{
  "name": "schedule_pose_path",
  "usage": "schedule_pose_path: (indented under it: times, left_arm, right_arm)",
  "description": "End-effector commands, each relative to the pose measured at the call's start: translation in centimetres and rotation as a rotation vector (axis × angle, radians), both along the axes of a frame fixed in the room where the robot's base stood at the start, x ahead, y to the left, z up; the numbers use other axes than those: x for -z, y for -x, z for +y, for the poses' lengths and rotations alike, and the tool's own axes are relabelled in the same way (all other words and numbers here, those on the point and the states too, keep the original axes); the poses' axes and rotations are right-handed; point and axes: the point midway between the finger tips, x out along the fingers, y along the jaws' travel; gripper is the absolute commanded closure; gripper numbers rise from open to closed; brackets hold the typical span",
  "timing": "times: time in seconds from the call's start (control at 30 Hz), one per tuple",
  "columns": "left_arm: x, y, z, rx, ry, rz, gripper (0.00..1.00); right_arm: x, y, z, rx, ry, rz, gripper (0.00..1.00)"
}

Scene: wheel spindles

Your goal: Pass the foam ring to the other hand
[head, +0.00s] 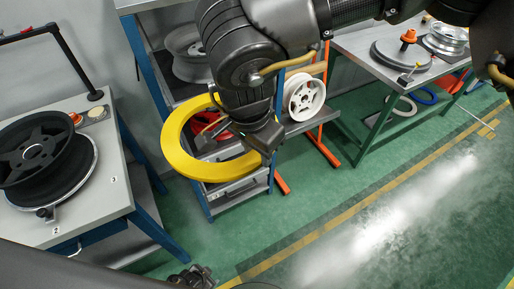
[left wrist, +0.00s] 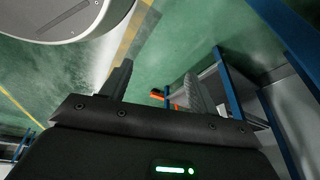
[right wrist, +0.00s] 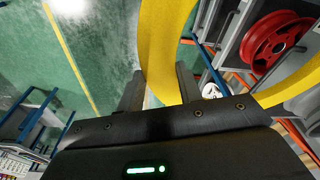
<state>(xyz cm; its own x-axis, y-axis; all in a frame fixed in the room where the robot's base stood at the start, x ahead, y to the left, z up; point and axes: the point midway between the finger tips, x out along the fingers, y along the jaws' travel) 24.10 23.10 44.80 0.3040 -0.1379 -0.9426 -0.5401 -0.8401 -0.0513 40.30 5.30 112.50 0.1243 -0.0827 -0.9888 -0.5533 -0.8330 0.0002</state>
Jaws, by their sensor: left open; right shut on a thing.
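The foam ring is a large flat yellow ring (head: 176,150), tilted in the air in front of the shelf unit in the head view. My right gripper (head: 268,140) is shut on its right side. In the right wrist view, the ring (right wrist: 160,45) passes between the fingers of my right gripper (right wrist: 160,88) and curves away to the right. My left gripper (head: 195,277) is low at the bottom edge of the head view, below the ring and apart from it. In the left wrist view, the fingers of my left gripper (left wrist: 158,86) are spread with nothing between them.
A table with a black spoked wheel (head: 34,148) stands at left. A shelf unit with a white wheel (head: 304,97) and a red wheel (right wrist: 275,40) is behind the ring. Another table (head: 350,43) stands at the back right. The green floor (head: 330,215) is clear.

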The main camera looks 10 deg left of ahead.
Motion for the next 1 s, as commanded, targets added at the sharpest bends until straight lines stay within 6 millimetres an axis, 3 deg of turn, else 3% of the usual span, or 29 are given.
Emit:
schedule_pose_path:
  times: [0.03, 0.2, 0.4, 0.6, 1.0]
  left_arm:
    - [0.7, 2.9, 0.7, -0.055, -0.006, 0.043, 0.39]
    - [2.0, 10.3, 2.7, -0.219, -0.030, 0.151, 0.39]
    - [2.4, 15.6, 4.0, -0.332, -0.054, 0.222, 0.39]
    - [2.5, 17.2, 4.4, -0.365, -0.063, 0.243, 0.39]
    - [2.5, 17.2, 4.4, -0.364, -0.062, 0.242, 0.39]
  right_arm:
    - [0.0, 0.0, 0.0, 0.000, 0.000, 0.000, 0.86]
    - [0.0, 0.0, 0.0, 0.000, 0.000, 0.000, 0.86]
    - [0.0, 0.0, 0.0, 0.000, 0.000, 0.000, 0.86]
    - [0.0, 0.0, 0.0, 0.000, 0.000, 0.000, 0.86]
    - [0.0, 0.0, 0.0, 0.000, 0.000, 0.000, 0.86]
